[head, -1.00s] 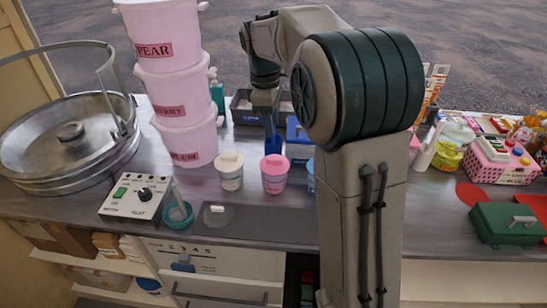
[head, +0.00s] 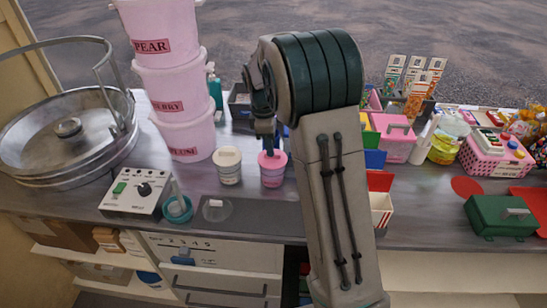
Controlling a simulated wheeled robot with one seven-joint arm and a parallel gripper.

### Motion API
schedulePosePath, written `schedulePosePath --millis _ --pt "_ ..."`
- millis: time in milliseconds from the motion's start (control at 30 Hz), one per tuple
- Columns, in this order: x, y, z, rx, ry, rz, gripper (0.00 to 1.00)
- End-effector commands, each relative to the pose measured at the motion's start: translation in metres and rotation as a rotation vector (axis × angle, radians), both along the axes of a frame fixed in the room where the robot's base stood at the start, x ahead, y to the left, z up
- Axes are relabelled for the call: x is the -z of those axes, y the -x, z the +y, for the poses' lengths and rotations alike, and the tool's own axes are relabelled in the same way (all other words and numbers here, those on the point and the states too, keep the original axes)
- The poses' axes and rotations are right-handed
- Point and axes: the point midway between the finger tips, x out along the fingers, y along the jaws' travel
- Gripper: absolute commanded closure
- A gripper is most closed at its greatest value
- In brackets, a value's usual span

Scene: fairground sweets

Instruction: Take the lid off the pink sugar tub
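The small pink sugar tub (head: 272,178) stands upright on the counter near the middle of the head view. Its pink lid (head: 272,158) is on top. My gripper (head: 268,149) points down directly over the lid, with its tips at or just above the lid's top. I cannot tell whether it touches the lid or whether the fingers are open or shut; they are small and dark at this distance.
A cream tub (head: 228,167) stands close on the left. Stacked large pink tubs (head: 186,138) rise behind it. A red and white box (head: 381,203) stands right of my arm, with a green case (head: 502,217) farther right.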

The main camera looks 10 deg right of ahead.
Motion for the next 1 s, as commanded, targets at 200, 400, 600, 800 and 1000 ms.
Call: schedulePosePath --millis 200,400,600,800,1000 --pt "0.027 0.000 -0.003 -0.001 -0.001 0.002 0.65" --pt "0.031 0.000 -0.003 -0.001 -0.001 0.000 0.65" --pt "0.031 0.000 -0.003 -0.001 -0.001 0.000 1.00" --pt "0.031 0.000 -0.003 -0.001 -0.001 0.000 1.00" --pt "0.029 -0.001 -0.003 0.000 -0.001 -0.001 1.00"
